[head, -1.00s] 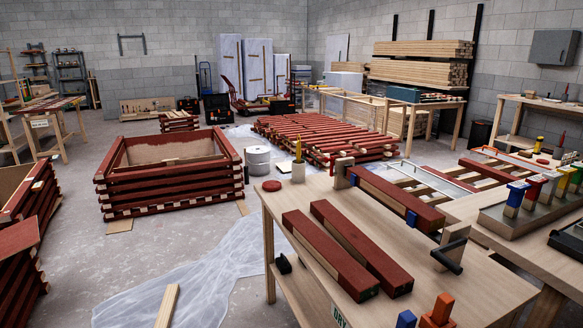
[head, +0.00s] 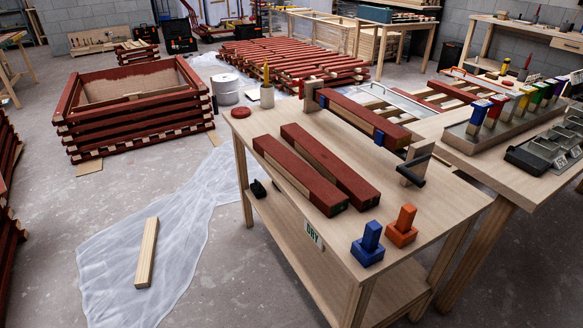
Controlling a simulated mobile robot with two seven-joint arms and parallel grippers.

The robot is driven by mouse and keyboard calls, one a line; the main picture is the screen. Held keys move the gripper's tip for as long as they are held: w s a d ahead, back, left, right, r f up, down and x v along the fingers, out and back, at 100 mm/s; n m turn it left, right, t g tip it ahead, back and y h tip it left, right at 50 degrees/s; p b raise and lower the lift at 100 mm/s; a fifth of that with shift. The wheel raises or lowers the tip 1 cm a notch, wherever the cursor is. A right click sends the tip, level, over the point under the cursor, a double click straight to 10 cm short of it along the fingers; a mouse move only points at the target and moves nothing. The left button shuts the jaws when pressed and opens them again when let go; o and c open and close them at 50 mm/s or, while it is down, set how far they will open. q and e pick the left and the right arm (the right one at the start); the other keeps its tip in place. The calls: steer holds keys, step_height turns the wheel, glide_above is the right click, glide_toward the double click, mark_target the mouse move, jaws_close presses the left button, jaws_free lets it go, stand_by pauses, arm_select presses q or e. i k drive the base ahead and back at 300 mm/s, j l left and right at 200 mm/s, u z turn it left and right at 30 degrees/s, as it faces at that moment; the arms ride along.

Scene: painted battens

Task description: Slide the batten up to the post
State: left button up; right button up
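A red-painted batten (head: 350,112) with bare wood on its side lies raised in a holder on the wooden table. Blue pieces show near its two ends. An upright wooden post (head: 309,96) stands at its far end. A second upright block (head: 414,160) with a black handle stands by its near end. I cannot tell whether the batten touches either one. Two more red battens, a left one (head: 297,176) and a right one (head: 330,163), lie side by side on the tabletop. Neither of my grippers is in view.
A blue block (head: 368,247) and an orange block (head: 402,228) stand at the table's (head: 452,200) near edge, beside a "DRY" label. A cup with a brush (head: 267,94) and a red disc stand at the far end. Brushes in a tray (head: 467,138) are right.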

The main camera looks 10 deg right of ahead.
mark_target(329, 199)
steer(key=i+j+z, duration=0.1)
steer(key=z, duration=0.25)
steer(key=i+j+z, duration=0.1)
steer(key=j+z, duration=0.15)
steer(key=z, duration=0.15)
steer(key=i+j+z, duration=0.15)
steer(key=j, duration=0.3)
steer(key=i+j+z, duration=0.2)
steer(key=j, duration=0.25)
steer(key=j+z, duration=0.1)
steer(key=j, duration=0.85)
steer(key=i, duration=0.05)
